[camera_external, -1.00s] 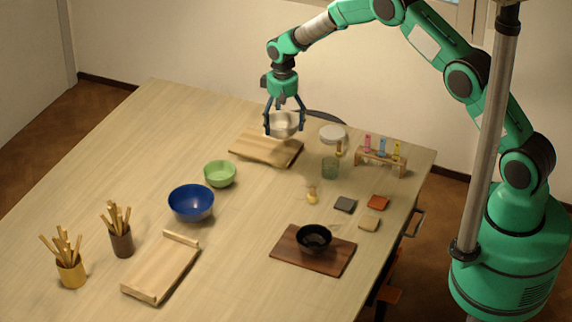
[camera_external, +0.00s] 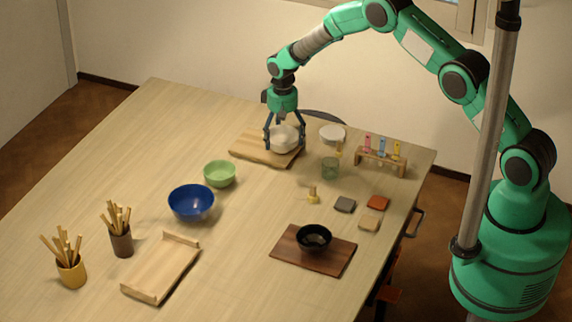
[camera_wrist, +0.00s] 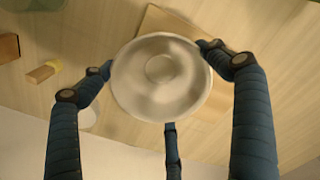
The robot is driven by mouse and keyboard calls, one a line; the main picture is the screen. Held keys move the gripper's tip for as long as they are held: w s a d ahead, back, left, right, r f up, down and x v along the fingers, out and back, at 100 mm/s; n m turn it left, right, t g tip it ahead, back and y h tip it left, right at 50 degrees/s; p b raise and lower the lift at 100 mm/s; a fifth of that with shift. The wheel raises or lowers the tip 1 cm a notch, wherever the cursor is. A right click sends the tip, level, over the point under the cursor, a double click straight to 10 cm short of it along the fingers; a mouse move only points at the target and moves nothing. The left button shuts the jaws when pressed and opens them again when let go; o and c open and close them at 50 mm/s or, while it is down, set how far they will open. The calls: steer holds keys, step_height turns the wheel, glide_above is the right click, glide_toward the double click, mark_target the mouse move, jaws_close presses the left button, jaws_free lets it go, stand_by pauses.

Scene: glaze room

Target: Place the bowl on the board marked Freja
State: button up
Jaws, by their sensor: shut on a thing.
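A cream-white bowl (camera_external: 286,139) is held between the fingers of my gripper (camera_external: 285,146) over the pale wooden board (camera_external: 247,148) at the back of the table. In the wrist view the bowl (camera_wrist: 160,80) is round and level, with the fingers around its rim. The pale board (camera_wrist: 163,18) shows partly behind it. I cannot tell whether the bowl touches the board. Another pale board (camera_external: 158,272) with a raised end lies at the front left. A dark brown board (camera_external: 335,259) carries a black bowl (camera_external: 314,239). No name is readable on any board.
A green bowl (camera_external: 220,174) and a blue bowl (camera_external: 191,203) stand at mid-table. Two tool cups stand front left. The back left is clear.

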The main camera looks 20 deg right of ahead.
steer(key=shift+f, duration=0.35)
steer(key=o, duration=1.2)
steer(key=shift+c, duration=0.2)
steer(key=shift+r, duration=0.2)
step_height(320, 180, up, 12)
steer(key=b, duration=0.2)
steer(key=shift+d, duration=0.1)
steer(key=shift+r, duration=0.1)
